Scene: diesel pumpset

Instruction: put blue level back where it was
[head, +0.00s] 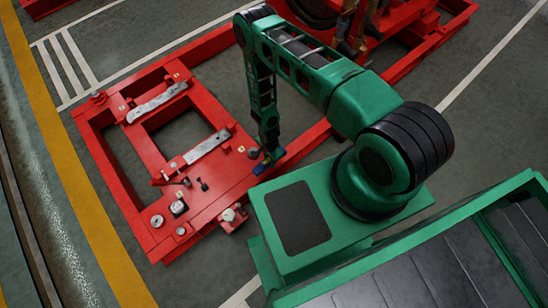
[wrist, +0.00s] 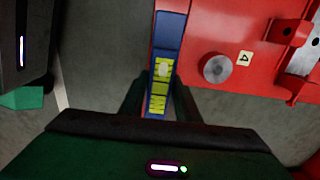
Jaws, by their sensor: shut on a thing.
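The blue level (wrist: 170,35) is a narrow blue bar with yellow vial windows. In the wrist view it runs up from between the fingers of my gripper (wrist: 160,95), which is shut on it. Its lower end is partly hidden by my gripper. The level lies along the left edge of a red plate there; I cannot tell if it touches the plate. In the head view, a small blue part of the level (head: 262,167) shows under my gripper (head: 270,153), at the right edge of the red frame (head: 215,205).
The red frame carries two grey metal bars (head: 206,147) (head: 157,102), small knobs and loose fittings (head: 178,208). In the wrist view a round metal knob (wrist: 216,68) and a tag marked 4 (wrist: 245,58) are right of the level. Grey floor lies left of the frame.

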